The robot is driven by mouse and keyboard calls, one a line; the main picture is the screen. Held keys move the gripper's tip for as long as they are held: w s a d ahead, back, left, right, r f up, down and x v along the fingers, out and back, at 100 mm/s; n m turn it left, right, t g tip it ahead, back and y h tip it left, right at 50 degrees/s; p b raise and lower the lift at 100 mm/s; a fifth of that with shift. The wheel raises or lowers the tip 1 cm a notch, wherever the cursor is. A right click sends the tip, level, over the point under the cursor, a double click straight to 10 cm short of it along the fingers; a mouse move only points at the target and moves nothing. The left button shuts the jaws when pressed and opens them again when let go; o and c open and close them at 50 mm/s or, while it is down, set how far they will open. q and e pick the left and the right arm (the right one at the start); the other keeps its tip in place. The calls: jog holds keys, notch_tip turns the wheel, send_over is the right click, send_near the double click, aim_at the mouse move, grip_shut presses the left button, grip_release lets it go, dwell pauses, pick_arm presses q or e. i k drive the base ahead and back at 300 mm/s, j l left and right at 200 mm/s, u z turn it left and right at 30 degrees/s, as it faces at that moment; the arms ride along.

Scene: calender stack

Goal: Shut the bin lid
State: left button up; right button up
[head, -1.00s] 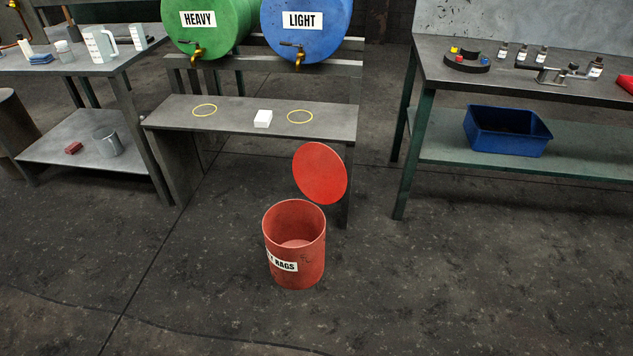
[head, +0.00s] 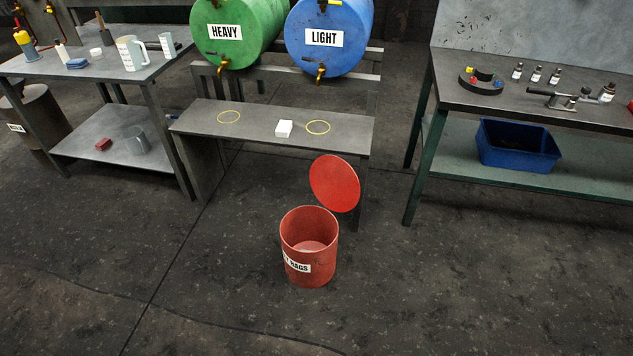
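The red bin (head: 318,274) stands upright on the floor in the head view, with a white label on its front that ends in "RAGS". Its red round lid (head: 335,183) is open, tilted up behind and to the right of the bin mouth. The bin's inside shows, with a paler red surface low in it. Neither of my grippers is in view.
Benches stand left (head: 95,72) and right (head: 450,90). Floor before the bin is clear.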

aim_at(334, 182)
jog(key=i+l+u, duration=0.15)
jog(key=l+u, duration=0.25)
jog(key=i+l+u, duration=0.1)
jog(key=u, duration=0.35)
jog(key=l+u, duration=0.85)
